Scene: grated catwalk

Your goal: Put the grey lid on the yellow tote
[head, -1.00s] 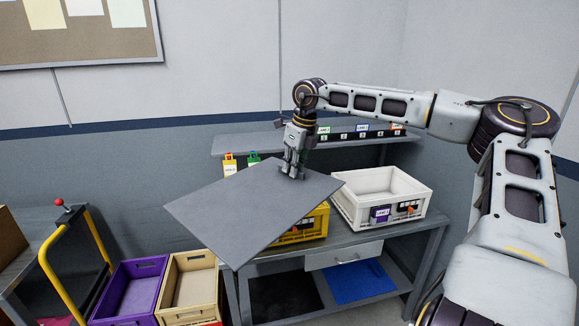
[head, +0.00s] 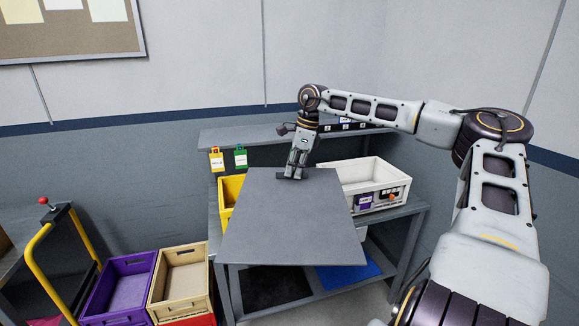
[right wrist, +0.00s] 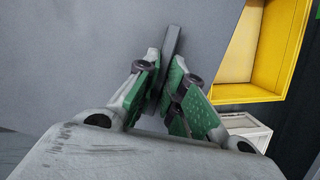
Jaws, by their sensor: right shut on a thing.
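The grey lid (head: 290,222) is a large flat panel, tilted with its near edge toward me. My right gripper (head: 292,175) is shut on a raised grip near the lid's far edge; in the right wrist view the green-padded fingers (right wrist: 170,95) close on this dark bar (right wrist: 171,55). The yellow tote (head: 229,189) stands on the workbench, mostly hidden behind the lid. Its open inside shows at the upper right of the right wrist view (right wrist: 262,45). Whether lid and tote touch cannot be told. My left gripper is not in view.
A white tote (head: 375,187) stands on the bench (head: 408,211) right of the lid. A raised shelf (head: 240,135) with tags is behind. A purple crate (head: 120,285) and a tan crate (head: 182,280) are at lower left, beside a yellow-handled cart (head: 50,250).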

